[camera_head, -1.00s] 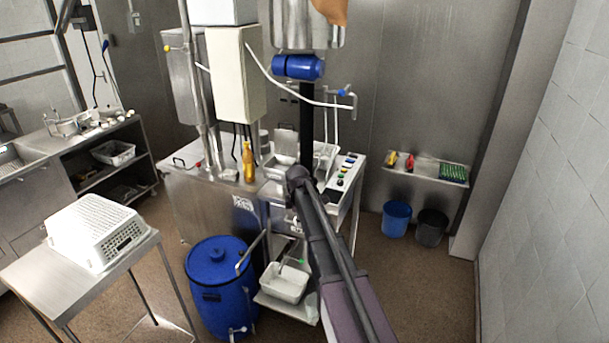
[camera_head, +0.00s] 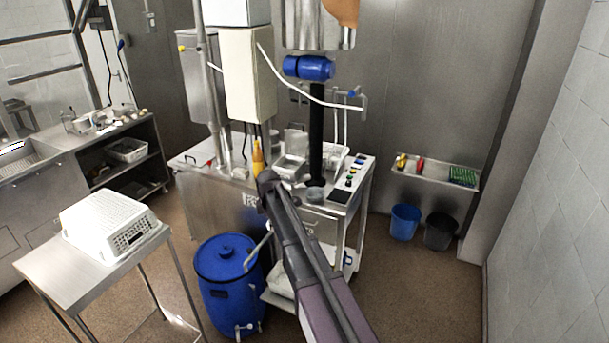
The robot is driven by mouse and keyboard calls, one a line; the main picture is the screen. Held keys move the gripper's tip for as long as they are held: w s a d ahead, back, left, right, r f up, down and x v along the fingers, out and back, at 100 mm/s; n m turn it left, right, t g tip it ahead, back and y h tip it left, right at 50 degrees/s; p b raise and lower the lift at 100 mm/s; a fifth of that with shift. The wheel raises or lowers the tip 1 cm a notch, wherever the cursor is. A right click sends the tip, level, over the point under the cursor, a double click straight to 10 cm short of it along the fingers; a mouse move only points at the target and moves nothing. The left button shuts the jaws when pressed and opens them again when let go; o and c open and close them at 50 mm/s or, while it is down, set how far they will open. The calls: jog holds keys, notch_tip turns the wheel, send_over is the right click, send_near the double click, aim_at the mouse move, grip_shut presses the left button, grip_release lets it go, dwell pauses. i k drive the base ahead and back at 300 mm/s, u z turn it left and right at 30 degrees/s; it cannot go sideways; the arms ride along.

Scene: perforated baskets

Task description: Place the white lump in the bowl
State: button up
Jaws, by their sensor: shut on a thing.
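My gripper (camera_head: 267,184) is at the far end of my arm, in front of the steel machine table, just below the yellow bottle. It is small and dark and partly hidden by my own wrist. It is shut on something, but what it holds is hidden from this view. I cannot make out a white lump anywhere. A small grey round vessel (camera_head: 315,193) stands on the machine table to the right of my gripper, under the black post. I cannot tell whether it is the bowl.
A yellow bottle (camera_head: 258,158) and a metal tray (camera_head: 291,168) stand on the machine table. A blue barrel (camera_head: 229,290) stands below on the floor. An upturned white perforated basket (camera_head: 110,222) lies on a steel side table (camera_head: 60,262). Two bins stand at the right.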

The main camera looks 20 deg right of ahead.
aim_at(315, 194)
jog(key=u, duration=0.9)
jog(key=i, duration=2.2)
jog(key=z, duration=0.6)
